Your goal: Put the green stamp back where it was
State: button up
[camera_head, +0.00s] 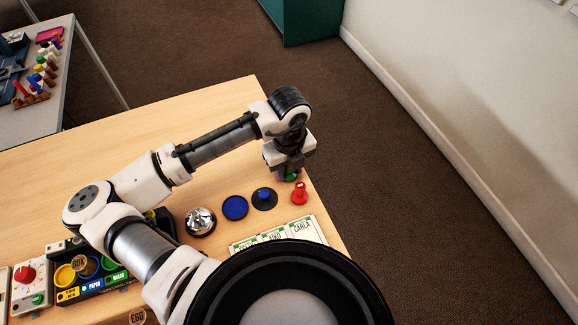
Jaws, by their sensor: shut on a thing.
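My gripper (289,172) is over the right end of the wooden table, shut on the green stamp (291,177). I cannot tell whether the stamp touches the table. A red stamp (300,194) stands upright just in front of it. A blue stamp (264,193) is on a dark round pad (267,205) to the left of the red one.
A blue disc (235,208) and a silver bell (201,221) lie further left. Name cards (303,231) are at the front edge. A sorting tray (92,289) and a red-dial box (29,280) stand at the left. The table's back (130,135) is clear.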

jog(key=shift+f, duration=0.15)
jog(key=o, duration=0.8)
notch_tip(320, 180, up, 12)
jog(key=shift+r+b, duration=0.2)
jog(key=shift+b, duration=0.3)
